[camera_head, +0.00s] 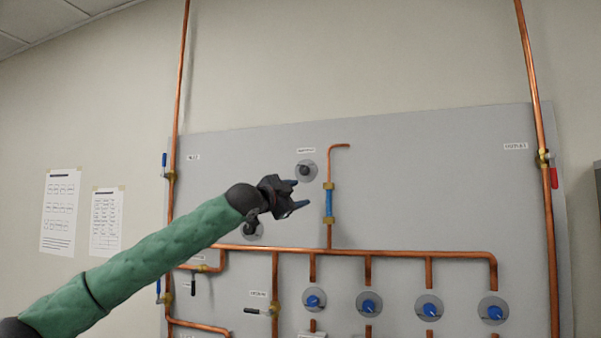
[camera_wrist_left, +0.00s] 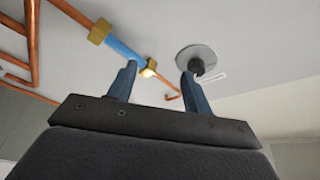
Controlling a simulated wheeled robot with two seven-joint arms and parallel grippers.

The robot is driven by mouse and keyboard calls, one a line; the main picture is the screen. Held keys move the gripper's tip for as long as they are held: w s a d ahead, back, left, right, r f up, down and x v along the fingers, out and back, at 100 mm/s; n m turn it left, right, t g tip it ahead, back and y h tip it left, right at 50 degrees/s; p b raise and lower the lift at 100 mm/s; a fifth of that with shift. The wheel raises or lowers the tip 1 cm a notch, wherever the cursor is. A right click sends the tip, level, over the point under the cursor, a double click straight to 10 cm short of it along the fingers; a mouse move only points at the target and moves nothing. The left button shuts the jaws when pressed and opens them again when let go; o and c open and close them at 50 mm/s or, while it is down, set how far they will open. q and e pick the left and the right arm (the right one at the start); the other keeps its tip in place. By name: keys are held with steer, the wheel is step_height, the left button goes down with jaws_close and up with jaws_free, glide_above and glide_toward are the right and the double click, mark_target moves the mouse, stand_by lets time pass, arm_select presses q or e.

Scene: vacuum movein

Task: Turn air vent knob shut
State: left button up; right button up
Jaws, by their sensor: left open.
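A black knob (camera_head: 306,170) on a round grey disc sits high on the grey wall panel, under a small label too small to read. It also shows in the left wrist view (camera_wrist_left: 197,67), just beyond the tip of the right-hand finger. A second dark knob on a disc (camera_head: 252,231) is partly hidden by my arm; I cannot tell from the labels which is the air vent knob. My left gripper (camera_head: 299,194) is open and empty, just below the upper knob in the head view. It also shows in the left wrist view (camera_wrist_left: 159,71). My right gripper is out of view.
A copper pipe with a blue section (camera_head: 329,203) stands right of my left gripper. A horizontal copper pipe (camera_head: 390,253) runs below, with several blue knobs (camera_head: 369,304) under it. Valve levers line the left side. Bare panel lies to the upper right.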

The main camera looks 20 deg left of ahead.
arm_select(q)
glide_toward(303, 171)
steer(key=shift+t, duration=0.3)
steer(key=p+x, duration=0.2)
steer(key=x, duration=0.2)
steer(key=shift+w+d+r, duration=0.1)
steer(key=shift+d+r, duration=0.05)
steer(key=p+x, duration=0.2)
steer(key=x, duration=0.1)
steer(key=shift+w, duration=0.1)
steer(key=shift+w+d+p, duration=0.2)
steer(key=shift+w+p, duration=0.1)
steer(key=shift+w, duration=0.3)
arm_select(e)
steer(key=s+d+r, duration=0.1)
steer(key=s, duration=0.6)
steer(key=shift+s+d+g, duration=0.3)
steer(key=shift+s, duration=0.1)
arm_select(q)
steer(key=shift+c, duration=0.2)
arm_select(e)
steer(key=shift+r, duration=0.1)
arm_select(q)
steer(key=c, duration=0.9)
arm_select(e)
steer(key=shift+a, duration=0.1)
